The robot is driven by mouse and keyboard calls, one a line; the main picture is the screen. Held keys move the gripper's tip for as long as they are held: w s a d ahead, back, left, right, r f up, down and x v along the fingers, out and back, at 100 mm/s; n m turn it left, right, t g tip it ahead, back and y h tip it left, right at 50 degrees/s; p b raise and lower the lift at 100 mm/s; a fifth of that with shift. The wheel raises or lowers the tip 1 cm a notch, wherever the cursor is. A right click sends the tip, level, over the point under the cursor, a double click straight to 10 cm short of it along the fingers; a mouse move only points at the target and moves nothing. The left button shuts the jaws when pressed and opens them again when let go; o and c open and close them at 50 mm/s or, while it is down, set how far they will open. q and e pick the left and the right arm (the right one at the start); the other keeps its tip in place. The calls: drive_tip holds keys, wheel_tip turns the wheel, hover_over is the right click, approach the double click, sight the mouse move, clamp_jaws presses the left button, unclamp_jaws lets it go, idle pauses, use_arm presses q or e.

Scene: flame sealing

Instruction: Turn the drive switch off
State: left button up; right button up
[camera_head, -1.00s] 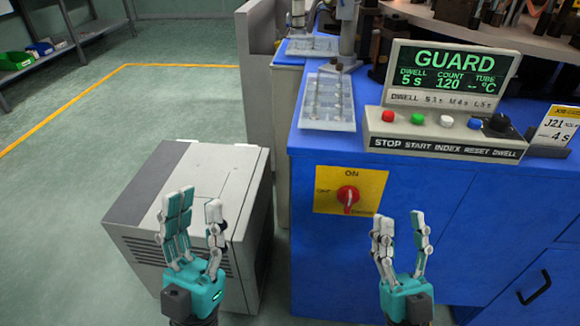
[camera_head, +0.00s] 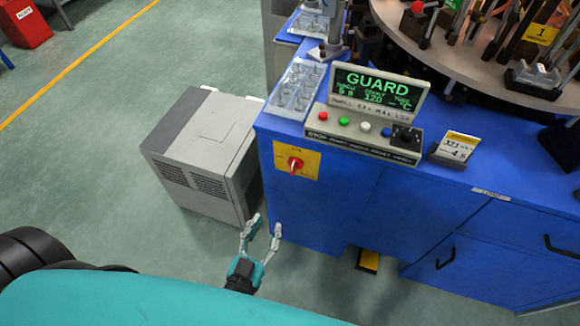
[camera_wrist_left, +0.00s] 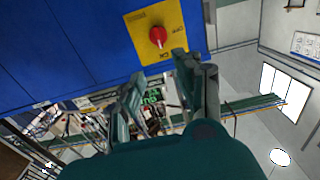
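The drive switch is a red rotary knob (camera_head: 295,165) on a yellow plate (camera_head: 310,157), on the upper left of the blue cabinet's front. In the left wrist view the red knob (camera_wrist_left: 157,36) and yellow plate (camera_wrist_left: 171,15) show just beyond the fingers. My left gripper (camera_head: 267,224) is below and left of the switch in the head view, apart from it. Its fingers are spread and empty; they also show spread in the left wrist view (camera_wrist_left: 160,70). The knob's exact setting is too small to read. My right gripper is out of view.
A grey box unit (camera_head: 205,150) stands on the floor left of the blue cabinet (camera_head: 420,215). On top are the control panel with buttons (camera_head: 365,132), a clear tray (camera_head: 297,88) and a card stand (camera_head: 455,150). A yellow-topped pedal (camera_head: 369,261) lies below the cabinet.

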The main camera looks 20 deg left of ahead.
sight(292, 169)
use_arm(q)
drive_tip(key=w, duration=1.7)
drive_tip(key=shift+d, duration=0.4)
clamp_jaws()
